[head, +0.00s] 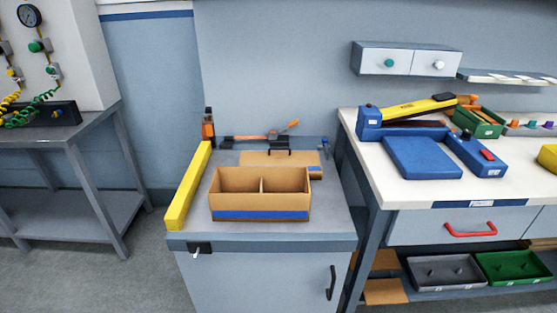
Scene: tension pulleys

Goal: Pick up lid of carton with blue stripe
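An open brown carton (233,203) with a blue stripe along its lower front stands on top of the grey cabinet (333,219). A divider splits it into two compartments, and I see nothing in them. A bit of blue shows at the lid's right end. The carton hides the lid's lower front part. Neither of my grippers is in view.
A long yellow bar (188,187) runs along the cabinet's left edge. Orange and black tools (265,137) lie behind the lid. A white-topped bench (400,191) with a blue device (422,158) stands to the right. A grey table (60,136) stands at left.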

